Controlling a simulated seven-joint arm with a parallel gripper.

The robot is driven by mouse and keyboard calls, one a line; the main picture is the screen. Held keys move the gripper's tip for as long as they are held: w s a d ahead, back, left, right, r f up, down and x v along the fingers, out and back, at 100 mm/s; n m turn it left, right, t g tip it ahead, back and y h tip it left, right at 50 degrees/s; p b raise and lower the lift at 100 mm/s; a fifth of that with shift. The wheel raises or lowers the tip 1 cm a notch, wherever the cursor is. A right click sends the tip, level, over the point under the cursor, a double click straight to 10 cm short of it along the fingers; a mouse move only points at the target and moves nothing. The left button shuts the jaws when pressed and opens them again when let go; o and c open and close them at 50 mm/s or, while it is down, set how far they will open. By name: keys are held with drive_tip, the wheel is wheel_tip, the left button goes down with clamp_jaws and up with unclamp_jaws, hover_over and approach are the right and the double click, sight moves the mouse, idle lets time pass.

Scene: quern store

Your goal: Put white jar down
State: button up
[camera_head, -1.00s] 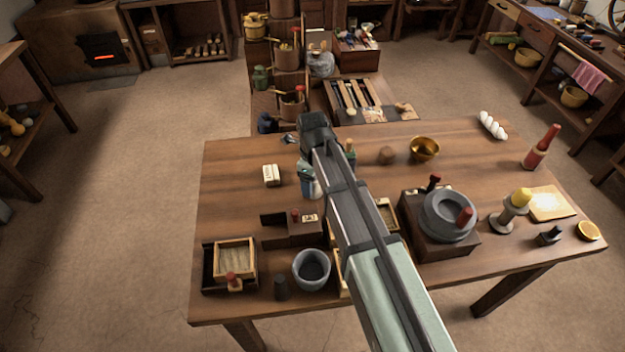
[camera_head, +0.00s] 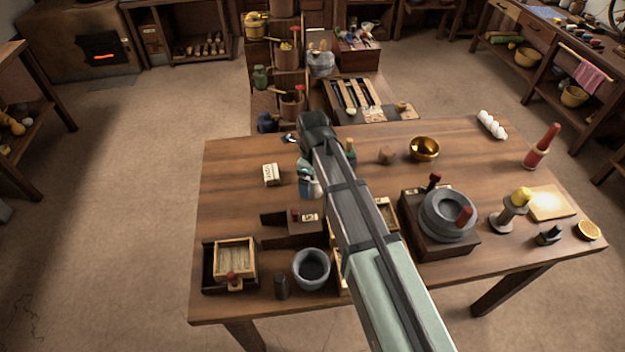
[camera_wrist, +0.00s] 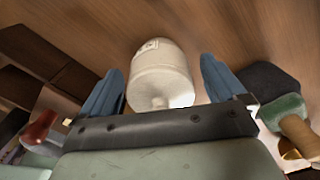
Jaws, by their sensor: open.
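The white jar (camera_wrist: 160,72) is in the middle of the wrist view, with a small label on its side and a knob-like end towards me. It appears to stand on the wooden table (camera_wrist: 215,25). My gripper (camera_wrist: 163,88) is open, with one blue finger on each side of the jar and a visible gap at both sides. In the head view my gripper (camera_head: 308,184) is low over the table's left-middle part. My own arm hides most of it there, and I cannot clearly tell the jar from the finger.
A green bottle with a cork (camera_wrist: 288,112) stands close right of my gripper in the wrist view. In the head view a small white labelled block (camera_head: 271,174) lies to the left, and a grey mortar (camera_head: 311,268) and stone quern (camera_head: 447,215) stand nearer.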

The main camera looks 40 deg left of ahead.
wheel_tip(320, 180, up, 12)
drive_tip(key=shift+f, duration=0.1)
idle(0.5)
idle(0.5)
